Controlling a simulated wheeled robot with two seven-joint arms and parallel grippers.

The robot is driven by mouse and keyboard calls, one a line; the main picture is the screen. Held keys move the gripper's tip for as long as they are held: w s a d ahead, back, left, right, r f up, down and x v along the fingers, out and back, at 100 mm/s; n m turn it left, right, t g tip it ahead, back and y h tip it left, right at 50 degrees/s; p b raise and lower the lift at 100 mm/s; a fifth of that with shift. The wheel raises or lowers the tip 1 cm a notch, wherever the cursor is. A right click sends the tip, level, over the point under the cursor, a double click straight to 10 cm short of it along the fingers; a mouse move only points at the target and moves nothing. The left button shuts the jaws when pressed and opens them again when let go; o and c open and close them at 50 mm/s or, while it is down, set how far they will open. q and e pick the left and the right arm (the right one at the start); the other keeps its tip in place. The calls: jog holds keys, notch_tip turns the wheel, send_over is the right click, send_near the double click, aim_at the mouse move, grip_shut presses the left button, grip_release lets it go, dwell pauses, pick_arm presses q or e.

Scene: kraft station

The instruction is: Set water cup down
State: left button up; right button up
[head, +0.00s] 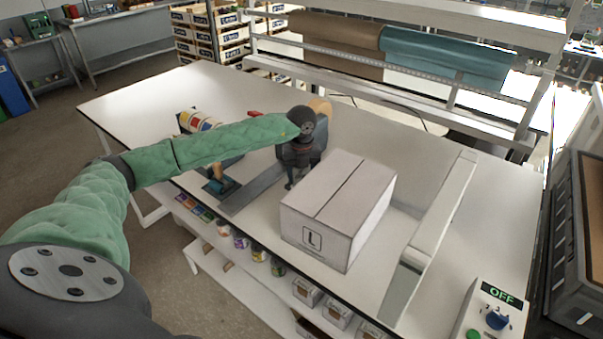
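I cannot make out a water cup in the head view. My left gripper (289,185) comes in from the left on a green-sleeved arm and points down at the table, just left of the cardboard box. Its fingers are small and dark, and I cannot tell if they are open, shut or holding something. The wrist and forearm hide part of the table behind them. My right gripper is not in view.
A closed white box (338,207) marked L stands on the white table (130,102). A grey dispenser-like device (285,153) with a tan roll (320,106) is behind my gripper. A control box (492,312) reading OFF is at lower right. The table's far left is clear.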

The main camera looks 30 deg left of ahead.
pick_arm(q)
jog(key=shift+f, duration=0.1)
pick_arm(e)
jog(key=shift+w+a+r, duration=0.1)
pick_arm(q)
jog(key=o, duration=1)
jog(key=shift+o, duration=0.2)
jog(key=shift+r, duration=0.2)
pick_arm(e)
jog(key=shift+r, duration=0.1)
pick_arm(q)
jog(key=shift+r, duration=0.15)
jog(key=shift+r+b, duration=0.75)
jog(key=shift+r, duration=0.5)
notch_tip(320, 180, up, 9)
jog(key=b, duration=0.3)
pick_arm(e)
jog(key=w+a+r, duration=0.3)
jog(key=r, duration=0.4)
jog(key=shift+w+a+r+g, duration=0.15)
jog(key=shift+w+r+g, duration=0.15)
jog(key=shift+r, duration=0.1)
